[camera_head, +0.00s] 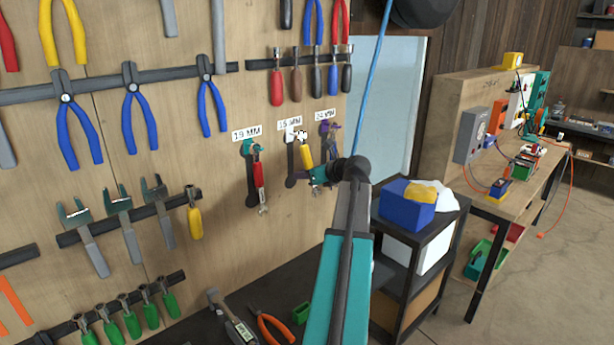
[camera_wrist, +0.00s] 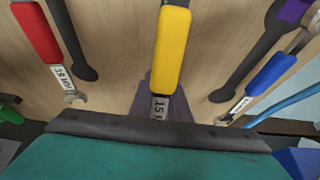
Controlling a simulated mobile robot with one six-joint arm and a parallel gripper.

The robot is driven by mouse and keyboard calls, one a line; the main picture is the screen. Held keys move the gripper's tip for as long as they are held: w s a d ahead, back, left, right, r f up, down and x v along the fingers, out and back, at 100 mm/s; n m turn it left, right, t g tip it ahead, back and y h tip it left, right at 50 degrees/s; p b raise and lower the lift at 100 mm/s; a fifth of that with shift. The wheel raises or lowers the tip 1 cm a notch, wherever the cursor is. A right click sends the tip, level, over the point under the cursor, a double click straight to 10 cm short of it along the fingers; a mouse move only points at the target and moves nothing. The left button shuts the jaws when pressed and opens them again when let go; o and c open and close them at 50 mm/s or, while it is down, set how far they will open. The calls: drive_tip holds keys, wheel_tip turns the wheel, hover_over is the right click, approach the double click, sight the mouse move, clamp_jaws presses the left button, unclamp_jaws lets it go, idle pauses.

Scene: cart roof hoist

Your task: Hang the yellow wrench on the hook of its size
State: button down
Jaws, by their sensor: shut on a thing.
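The yellow wrench (camera_head: 307,156) is upright in front of the pegboard, just right of the dark wrench outline (camera_head: 291,165) under the "15 MM" label (camera_head: 290,123). Its upper end overlaps that label's lower right corner; I cannot tell whether it touches the hook. In the wrist view its yellow handle (camera_wrist: 172,45) points up, with a tag reading "15" (camera_wrist: 160,106) below. My gripper (camera_head: 318,177) is shut on the wrench's lower end. A red wrench (camera_head: 260,177) hangs under the "19 MM" label, and a blue-handled wrench (camera_wrist: 270,74) hangs at the right.
The red wrench (camera_wrist: 38,32) and the blue one flank the held wrench closely. A rail with pliers (camera_head: 133,92) is to the left. A black cart with a blue bin (camera_head: 405,212) stands right of my arm. A thin blue cable (camera_head: 372,75) hangs above my arm.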

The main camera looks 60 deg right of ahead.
drive_tip(key=shift+w, duration=0.3)
drive_tip(key=shift+f, duration=0.2)
idle(0.4)
drive_tip(key=c, duration=1.6)
unclamp_jaws()
drive_tip(key=shift+s, duration=0.1)
drive_tip(key=b+v, duration=0.5)
drive_tip(key=v, duration=0.8)
drive_tip(key=shift+s+a+r, duration=0.15)
drive_tip(key=shift+s, duration=0.15)
